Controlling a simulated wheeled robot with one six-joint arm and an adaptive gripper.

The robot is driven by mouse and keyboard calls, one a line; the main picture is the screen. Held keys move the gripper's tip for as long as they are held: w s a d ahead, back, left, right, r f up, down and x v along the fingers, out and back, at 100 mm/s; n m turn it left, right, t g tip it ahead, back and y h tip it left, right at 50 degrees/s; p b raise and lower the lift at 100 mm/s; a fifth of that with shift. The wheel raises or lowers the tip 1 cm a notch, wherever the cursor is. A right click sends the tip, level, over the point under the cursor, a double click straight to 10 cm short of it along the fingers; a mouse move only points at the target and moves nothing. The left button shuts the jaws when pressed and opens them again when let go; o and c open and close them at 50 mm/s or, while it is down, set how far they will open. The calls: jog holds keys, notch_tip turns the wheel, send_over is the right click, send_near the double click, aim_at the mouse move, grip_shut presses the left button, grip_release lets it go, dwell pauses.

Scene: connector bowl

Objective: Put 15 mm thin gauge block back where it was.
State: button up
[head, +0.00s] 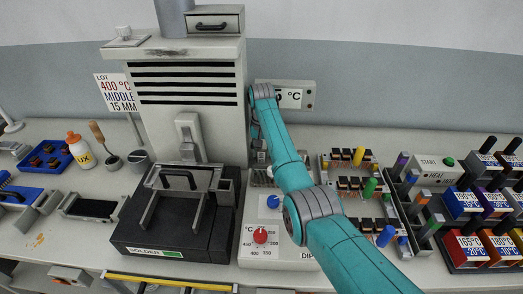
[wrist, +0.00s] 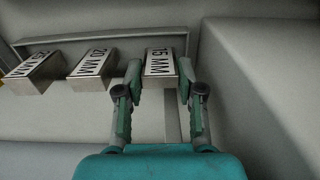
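The 15 mm thin gauge block (wrist: 160,64), a metal block with a white "15 MM" label, is in the wrist view. My gripper (wrist: 159,78) has one finger on each side of it, close against its sides, and looks shut on it. The block is in line with the 20 mm block (wrist: 93,63) and another labelled block (wrist: 33,66) to its left, in front of a grey raised back edge (wrist: 110,38). Whether its underside touches a support cannot be told. In the head view my gripper and the blocks are hidden behind the furnace and my arm.
The tall grey furnace (head: 192,118) stands left of my arm; a large grey wall (wrist: 255,85) is close on the right in the wrist view. A sign (head: 116,93) reads 400 °C, middle, 15 mm.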

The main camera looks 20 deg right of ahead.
aim_at(261, 151)
jog(key=shift+o, duration=0.3)
notch_tip(261, 151, up, 12)
dwell(0.6)
